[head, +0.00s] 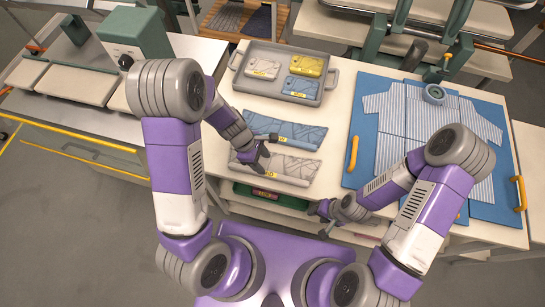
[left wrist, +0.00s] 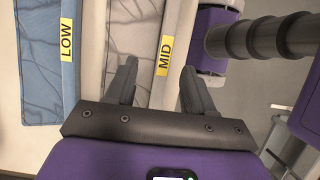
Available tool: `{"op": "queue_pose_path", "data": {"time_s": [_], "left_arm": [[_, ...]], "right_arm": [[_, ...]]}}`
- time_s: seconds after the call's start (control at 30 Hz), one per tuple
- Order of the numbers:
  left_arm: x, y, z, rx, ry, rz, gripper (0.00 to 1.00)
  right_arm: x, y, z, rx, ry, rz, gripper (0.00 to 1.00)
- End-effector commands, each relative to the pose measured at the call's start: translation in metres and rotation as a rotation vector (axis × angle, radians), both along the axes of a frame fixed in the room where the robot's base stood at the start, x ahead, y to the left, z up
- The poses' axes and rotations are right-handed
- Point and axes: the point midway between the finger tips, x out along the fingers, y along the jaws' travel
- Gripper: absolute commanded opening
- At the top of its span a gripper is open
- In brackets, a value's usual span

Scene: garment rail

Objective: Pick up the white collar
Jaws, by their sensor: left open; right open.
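A pale, patterned flat piece (head: 263,68) lies at the left of the grey tray; it seems to be the white collar, though its shape is too small to confirm. A yellow piece (head: 307,65) and a blue piece (head: 301,88) lie beside it. My left gripper (head: 258,155) is open and empty, above the pale grey pad on the table and nearer to me than the tray. In the left wrist view its fingers (left wrist: 158,85) point toward the pad's MID label (left wrist: 165,55). My right gripper (head: 322,220) is open by the table's front edge, away from the tray.
A blue pad (head: 285,130) lies between the tray (head: 240,84) and the pale grey pad (head: 280,167). A striped shirt (head: 400,125) lies on a blue board (head: 365,100) at the right, with a round teal object on it. A green machine (head: 135,35) stands at the left.

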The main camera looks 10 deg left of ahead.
Motion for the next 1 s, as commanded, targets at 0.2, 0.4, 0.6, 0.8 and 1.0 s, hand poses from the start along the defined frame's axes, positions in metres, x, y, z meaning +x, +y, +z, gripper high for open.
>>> {"op": "queue_pose_path", "data": {"time_s": [0.2,0.4,0.6,0.8,1.0], "left_arm": [[-0.003,-0.006,-0.03,0.001,0.004,-0.001,0.53],[-0.004,-0.014,-0.058,0.002,0.002,-0.003,0.53],[-0.004,-0.018,-0.062,0.002,-0.002,-0.004,0.53],[-0.004,-0.018,-0.062,0.002,-0.002,-0.004,0.42],[-0.004,-0.018,-0.062,0.002,-0.001,-0.004,0.12]], "right_arm": [[-0.001,0.0,-0.011,0.0,0.002,0.0,0.44],[0.0,0.0,-0.02,0.0,0.001,-0.001,0.44],[-0.001,0.0,-0.02,0.0,0.001,-0.001,0.44],[0.0,0.0,-0.02,0.0,0.001,0.0,0.44],[0.0,0.0,-0.02,0.0,0.001,0.0,0.44]]}}
